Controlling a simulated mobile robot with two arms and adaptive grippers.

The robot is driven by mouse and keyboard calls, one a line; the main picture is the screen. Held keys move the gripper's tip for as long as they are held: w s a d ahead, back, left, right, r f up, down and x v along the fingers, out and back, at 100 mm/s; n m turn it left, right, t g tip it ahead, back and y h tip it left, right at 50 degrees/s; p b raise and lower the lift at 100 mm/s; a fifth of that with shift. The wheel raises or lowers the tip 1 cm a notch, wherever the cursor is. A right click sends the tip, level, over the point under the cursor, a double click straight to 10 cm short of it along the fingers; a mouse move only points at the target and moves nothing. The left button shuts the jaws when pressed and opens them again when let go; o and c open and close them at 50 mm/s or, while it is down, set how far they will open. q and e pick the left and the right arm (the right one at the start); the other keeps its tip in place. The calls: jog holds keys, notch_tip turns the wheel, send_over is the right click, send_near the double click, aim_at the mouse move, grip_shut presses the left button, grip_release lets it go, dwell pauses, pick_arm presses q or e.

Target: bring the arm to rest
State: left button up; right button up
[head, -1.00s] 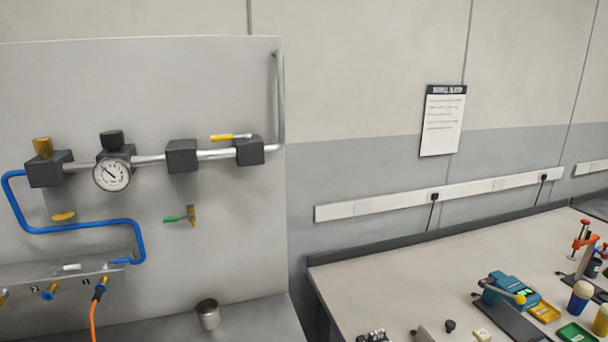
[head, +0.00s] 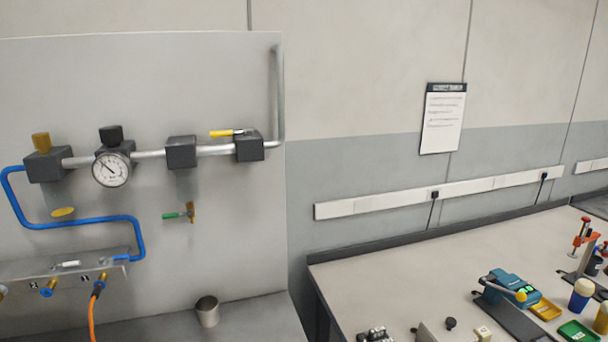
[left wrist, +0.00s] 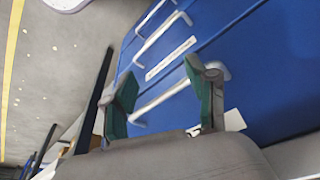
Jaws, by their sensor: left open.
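My left gripper (left wrist: 162,100) shows in the left wrist view, with its two green-padded fingers spread apart and nothing between them. Beyond the fingers is a blue drawer cabinet (left wrist: 255,50) with pale bar handles. One handle (left wrist: 165,100) appears behind the gap between the fingers; I cannot tell how far away it is. Neither gripper shows in the head view, and my right gripper is in no frame.
In the head view a grey panel (head: 150,80) carries a pressure gauge (head: 111,169), valves and a blue hose (head: 70,227). A metal cup (head: 207,311) stands below it. At right, a workbench (head: 400,270) holds a teal device (head: 508,288) and small trays. Speckled floor (left wrist: 60,70) lies left of the cabinet.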

pick_arm(q)
jog(key=s+f+g+b, duration=0.1)
jog(key=s+f, duration=0.3)
jog(key=f, duration=0.8)
jog(key=s+f+b, duration=0.1)
jog(key=s+f, duration=0.2)
jog(key=f, duration=0.8)
jog(key=s+a+f+g+b, duration=0.1)
jog(key=s+a+f, duration=0.2)
jog(key=s+f, duration=0.7)
jog(key=s, duration=0.3)
jog(key=shift+a+f, duration=0.15)
jog(key=shift+f, duration=0.25)
